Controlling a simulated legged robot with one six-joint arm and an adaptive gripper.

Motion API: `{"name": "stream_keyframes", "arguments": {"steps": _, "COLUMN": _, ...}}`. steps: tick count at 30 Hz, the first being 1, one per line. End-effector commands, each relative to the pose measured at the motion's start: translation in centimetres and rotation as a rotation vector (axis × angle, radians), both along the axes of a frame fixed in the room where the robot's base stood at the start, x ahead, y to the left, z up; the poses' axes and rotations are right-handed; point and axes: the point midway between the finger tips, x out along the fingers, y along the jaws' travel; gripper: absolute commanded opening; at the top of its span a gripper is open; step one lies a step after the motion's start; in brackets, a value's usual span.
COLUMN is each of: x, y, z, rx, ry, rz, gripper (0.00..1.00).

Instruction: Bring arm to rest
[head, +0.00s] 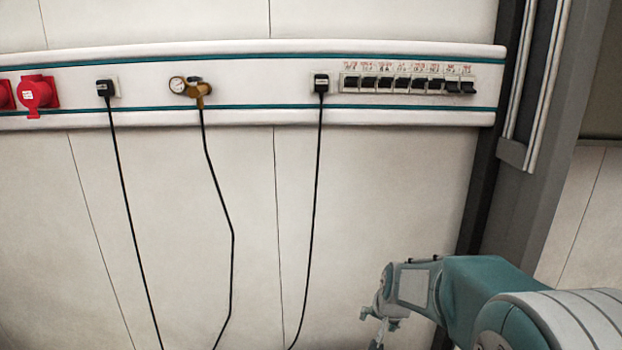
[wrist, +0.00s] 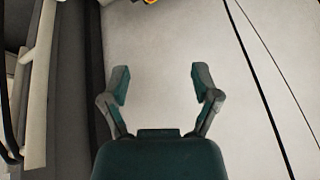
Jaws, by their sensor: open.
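My arm shows at the lower right of the head view, teal and grey, reaching in front of the wall. My gripper (wrist: 161,84) is in the wrist view, with its two fingers spread apart and nothing between them. The gripper is apart from the wall fittings, below and to the left of the switch row's right end.
A white wall rail (head: 250,88) carries red sockets (head: 37,94), two black plugs (head: 105,89), a gauge with a brass valve (head: 190,87) and a row of breakers (head: 408,84). Black cables (head: 316,190) hang down. A dark column (head: 540,130) stands at right.

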Motion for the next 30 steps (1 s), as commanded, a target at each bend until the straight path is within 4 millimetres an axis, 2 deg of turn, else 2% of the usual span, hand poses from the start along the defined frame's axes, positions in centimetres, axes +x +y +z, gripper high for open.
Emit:
{"name": "stream_keyframes", "arguments": {"steps": 1, "x": -1.0, "y": 0.1, "z": 1.3, "rx": -0.006, "ry": -0.008, "rz": 0.013, "gripper": 0.79}}
{"name": "stream_keyframes", "arguments": {"steps": 6, "x": -4.3, "y": 0.1, "z": 4.4, "rx": -0.032, "ry": -0.017, "rz": 0.061, "gripper": 0.79}}
{"name": "stream_keyframes", "arguments": {"steps": 15, "x": -10.7, "y": 0.2, "z": 8.6, "rx": -0.082, "ry": -0.034, "rz": 0.142, "gripper": 0.79}}
{"name": "stream_keyframes", "arguments": {"steps": 21, "x": -15.2, "y": 0.1, "z": 10.4, "rx": -0.117, "ry": -0.045, "rz": 0.190, "gripper": 0.79}}
{"name": "stream_keyframes", "arguments": {"steps": 30, "x": -21.9, "y": -0.2, "z": 11.8, "rx": -0.175, "ry": -0.058, "rz": 0.259, "gripper": 0.79}}
